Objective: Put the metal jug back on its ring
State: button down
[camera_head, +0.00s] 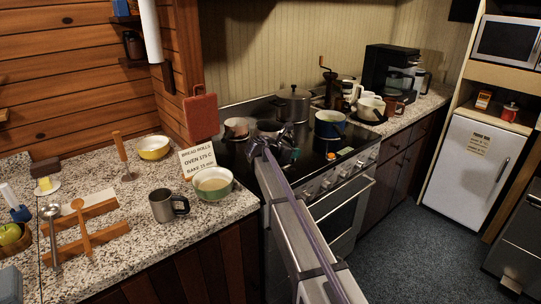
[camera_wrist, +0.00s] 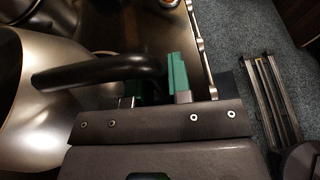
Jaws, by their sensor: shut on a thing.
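The metal jug (camera_wrist: 25,110) fills the left of the wrist view, with a shiny steel body and a thick black handle (camera_wrist: 90,70). My gripper (camera_wrist: 160,82) is shut on the handle between its green-padded fingers. In the head view my gripper (camera_head: 284,145) is over the left part of the dark stove top (camera_head: 312,165), and the jug (camera_head: 267,127) is just behind it, partly hidden by the arm. The jug's base is hidden, so I cannot tell whether it touches the stove. No free ring shows clearly.
A small metal pot (camera_head: 236,127) stands close left of the jug. A lidded grey pot (camera_head: 292,103) is behind, and a blue pot (camera_head: 330,124) is to the right. The left counter holds a recipe card (camera_head: 198,158), a green bowl (camera_head: 213,184) and a steel mug (camera_head: 164,207).

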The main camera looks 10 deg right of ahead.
jog(key=c, duration=0.7)
grip_release()
jog(key=shift+o, duration=0.2)
jog(key=p+v, duration=0.4)
jog(key=v, duration=0.6)
jog(key=shift+s+a, duration=0.2)
jog(key=shift+a, duration=0.15)
